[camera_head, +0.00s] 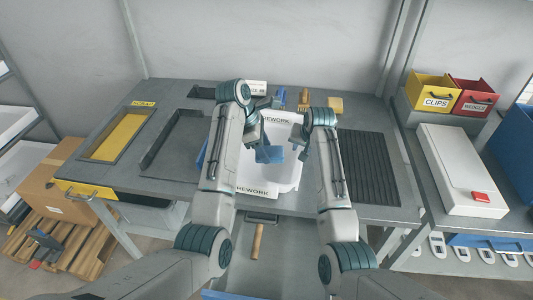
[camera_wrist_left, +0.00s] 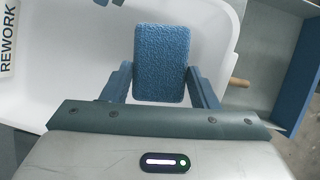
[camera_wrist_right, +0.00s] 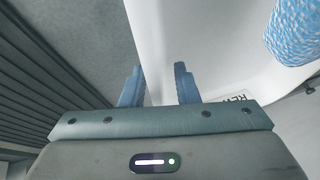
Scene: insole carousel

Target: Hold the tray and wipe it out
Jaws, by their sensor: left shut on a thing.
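The white tray (camera_head: 285,178) with REWORK labels sits in the middle of the table, partly hidden by my arms. My left gripper (camera_head: 266,145) is shut on a blue textured sponge (camera_wrist_left: 162,62) and holds it over the inside of the tray; whether the sponge touches the floor cannot be told. The tray also shows in the left wrist view (camera_wrist_left: 70,70). My right gripper (camera_wrist_right: 159,85) is open at the tray's right side, its fingers on either side of the white wall (camera_wrist_right: 155,35). The sponge shows at the upper right of that view (camera_wrist_right: 296,32).
A yellow-floored recess (camera_head: 117,137) lies at the left of the table and a black ribbed mat (camera_head: 366,165) at the right. A brush (camera_head: 303,98) and a yellowish block (camera_head: 335,104) stand behind the tray. Bins for clips (camera_head: 433,93) stand at the far right.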

